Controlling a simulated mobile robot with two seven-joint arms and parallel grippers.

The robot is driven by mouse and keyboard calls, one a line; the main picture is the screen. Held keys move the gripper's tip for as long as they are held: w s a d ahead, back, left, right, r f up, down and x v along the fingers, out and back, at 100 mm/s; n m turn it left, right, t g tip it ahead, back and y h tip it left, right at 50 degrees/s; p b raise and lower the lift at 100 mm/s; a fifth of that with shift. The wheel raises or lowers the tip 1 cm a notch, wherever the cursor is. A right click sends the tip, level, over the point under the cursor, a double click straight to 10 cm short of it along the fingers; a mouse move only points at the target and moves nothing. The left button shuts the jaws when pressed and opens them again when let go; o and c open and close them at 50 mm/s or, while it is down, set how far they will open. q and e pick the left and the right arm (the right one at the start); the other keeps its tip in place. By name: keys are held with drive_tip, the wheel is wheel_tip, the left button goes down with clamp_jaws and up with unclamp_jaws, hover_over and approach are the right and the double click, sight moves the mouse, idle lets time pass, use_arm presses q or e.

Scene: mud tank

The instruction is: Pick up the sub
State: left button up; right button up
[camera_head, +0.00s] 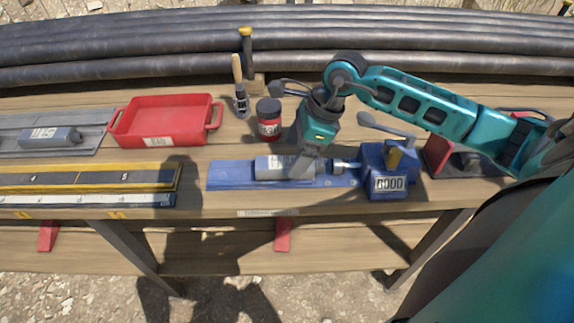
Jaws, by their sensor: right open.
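A grey cylinder with a label, which looks like the sub (268,168), lies on its side on a blue plate (228,176) at the middle of the bench. My right gripper (304,166) points down over the cylinder's right end. Its jaws are open, and the fingers hide that end. I cannot tell whether they touch it. A similar grey piece with a label (45,138) lies on a grey plate at the far left. My left gripper is not in view.
A blue block (374,176) with a lever and grey rod stands right of the cylinder. A red-and-black jar (269,124), a brush (240,88) and a red tray (165,115) stand behind it. Yellow-edged strips (90,181) lie left. Dark pipes (170,45) run along the back.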

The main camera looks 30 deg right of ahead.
sight(288, 162)
drive_tip(key=x, duration=0.3)
drive_tip(key=shift+w+f, duration=0.15)
drive_tip(key=shift+f, duration=0.1)
drive_tip(key=c, duration=1.4)
